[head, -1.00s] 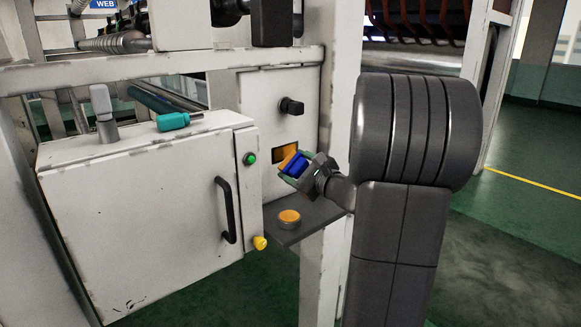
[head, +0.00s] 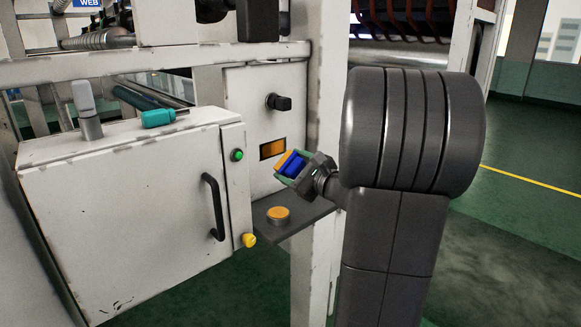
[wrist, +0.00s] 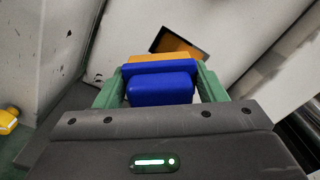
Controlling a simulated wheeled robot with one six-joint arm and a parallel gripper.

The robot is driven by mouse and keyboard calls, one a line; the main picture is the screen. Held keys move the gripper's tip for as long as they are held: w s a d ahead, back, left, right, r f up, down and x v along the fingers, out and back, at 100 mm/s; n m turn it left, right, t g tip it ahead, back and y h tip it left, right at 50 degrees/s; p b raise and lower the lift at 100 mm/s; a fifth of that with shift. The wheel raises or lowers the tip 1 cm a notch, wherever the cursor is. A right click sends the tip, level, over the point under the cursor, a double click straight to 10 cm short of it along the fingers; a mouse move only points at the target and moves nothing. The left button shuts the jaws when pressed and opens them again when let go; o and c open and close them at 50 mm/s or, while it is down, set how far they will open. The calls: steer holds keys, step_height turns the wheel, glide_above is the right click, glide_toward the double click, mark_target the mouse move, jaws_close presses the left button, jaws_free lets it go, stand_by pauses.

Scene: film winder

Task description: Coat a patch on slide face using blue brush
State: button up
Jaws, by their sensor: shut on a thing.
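My gripper (head: 292,165) is shut on the blue brush (wrist: 160,88), its green fingers on either side of the blue handle. The brush's orange tip (wrist: 160,57) points toward the panel. The slide face (head: 272,149) is a dark-framed rectangle on the white panel, mostly orange inside. It also shows in the wrist view (wrist: 193,42), partly hidden behind the brush. In the head view the brush is just right of and below the slide face, apparently apart from it. A round pot with an orange top (head: 278,214) sits on the dark shelf below.
The dark shelf (head: 300,223) juts out under my gripper. A white cabinet (head: 120,215) with a black handle (head: 213,207) stands to the left, with a teal bottle-like object (head: 158,117) on top. A black knob (head: 278,102) is above the slide face. A white post (head: 320,130) stands close behind my gripper.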

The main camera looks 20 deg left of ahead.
mark_target(262, 152)
steer(key=shift+a, duration=0.1)
stand_by(0.5)
steer(key=shift+b+x, duration=0.35)
steer(key=shift+x, duration=3.15)
steer(key=shift+x, duration=1)
steer(key=shift+w+d, duration=0.6)
steer(key=shift+w, duration=0.3)
steer(key=shift+w+d, duration=0.6)
steer(key=shift+w, duration=0.25)
steer(key=shift+a, duration=0.1)
steer(key=shift+s+a+b, duration=0.5)
steer(key=shift+s+a, duration=0.05)
steer(key=shift+s, duration=0.3)
steer(key=shift+s+a+b, duration=0.45)
steer(key=shift+s+a, duration=0.05)
steer(key=shift+s, duration=0.35)
steer(key=shift+d, duration=0.1)
